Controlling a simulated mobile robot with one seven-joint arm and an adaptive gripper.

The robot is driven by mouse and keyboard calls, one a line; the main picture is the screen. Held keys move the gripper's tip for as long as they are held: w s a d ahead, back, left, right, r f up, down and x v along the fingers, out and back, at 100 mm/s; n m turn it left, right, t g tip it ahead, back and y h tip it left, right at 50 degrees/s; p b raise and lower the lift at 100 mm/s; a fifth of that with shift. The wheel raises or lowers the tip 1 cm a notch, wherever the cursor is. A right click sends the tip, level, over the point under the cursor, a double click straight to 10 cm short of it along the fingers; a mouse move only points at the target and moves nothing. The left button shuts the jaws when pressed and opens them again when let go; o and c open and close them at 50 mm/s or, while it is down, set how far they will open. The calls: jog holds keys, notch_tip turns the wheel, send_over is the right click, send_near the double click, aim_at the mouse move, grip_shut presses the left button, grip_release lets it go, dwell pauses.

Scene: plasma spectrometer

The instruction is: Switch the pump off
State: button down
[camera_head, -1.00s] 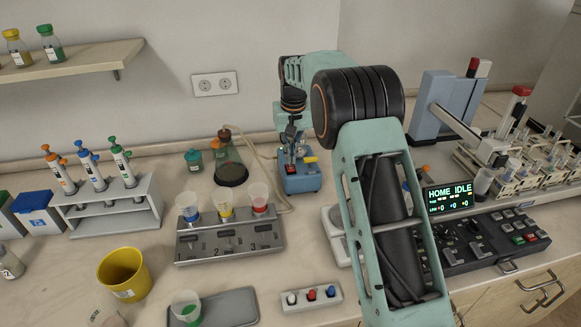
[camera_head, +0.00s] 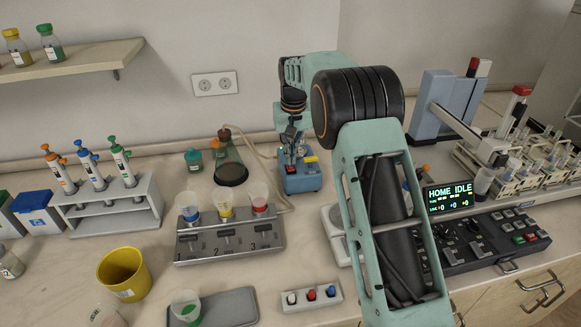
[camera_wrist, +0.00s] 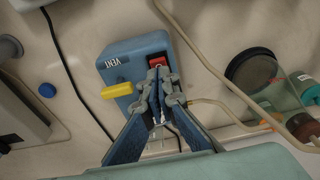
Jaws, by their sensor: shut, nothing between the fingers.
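The pump is a small blue box (camera_head: 300,182) against the back wall, with a red switch (camera_head: 290,169) and a yellow lever (camera_head: 311,159) on top. In the wrist view the pump (camera_wrist: 130,55) shows the word VENT beside the yellow lever (camera_wrist: 117,90), and the red switch (camera_wrist: 157,61) lies just beyond my fingertips. My gripper (camera_head: 290,155) points down over the switch, shut and empty. In the wrist view my gripper (camera_wrist: 158,82) overlaps the near edge of the switch. I cannot tell whether the tips touch it or which way the switch is tilted.
A flask with a dark base (camera_head: 230,172) and a pale hose stand left of the pump. A grey rack with three cups (camera_head: 228,248) is in front. My arm covers the counter between.

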aim_at(291, 168)
jog(key=shift+f+b, duration=0.55)
jog(key=shift+f, duration=0.6)
dwell(0.4)
jog(key=shift+r+p, duration=2.85)
jog(key=shift+r, duration=0.75)
